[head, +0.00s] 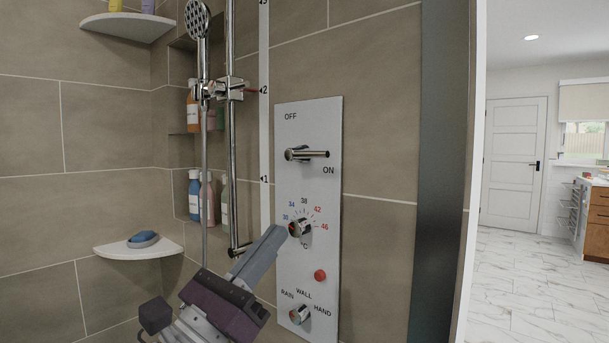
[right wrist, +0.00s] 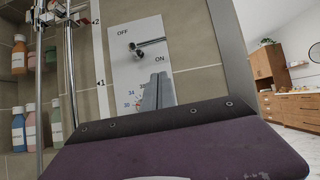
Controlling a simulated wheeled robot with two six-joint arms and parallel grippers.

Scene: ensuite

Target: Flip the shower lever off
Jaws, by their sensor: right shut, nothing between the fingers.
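The chrome shower lever (head: 312,154) sits on the pale control panel (head: 325,190) on the tiled wall. Its handle lies about level and points right, with OFF printed above it and ON below its tip. The lever also shows in the right wrist view (right wrist: 152,43), beyond the fingers. My right gripper (head: 274,236) is shut and empty. In the head view its tips are below and left of the lever, beside the temperature dial (head: 299,228). In the right wrist view the fingertips (right wrist: 158,80) appear just below the lever, with no contact visible. My left gripper is out of view.
A red button (head: 320,275) and the RAIN/WALL/HAND knob (head: 299,314) are lower on the panel. A chrome rail (head: 231,150) with a hand shower (head: 198,18) stands left of it. Bottles (head: 194,196) fill a niche, and a corner shelf (head: 140,250) holds a blue item.

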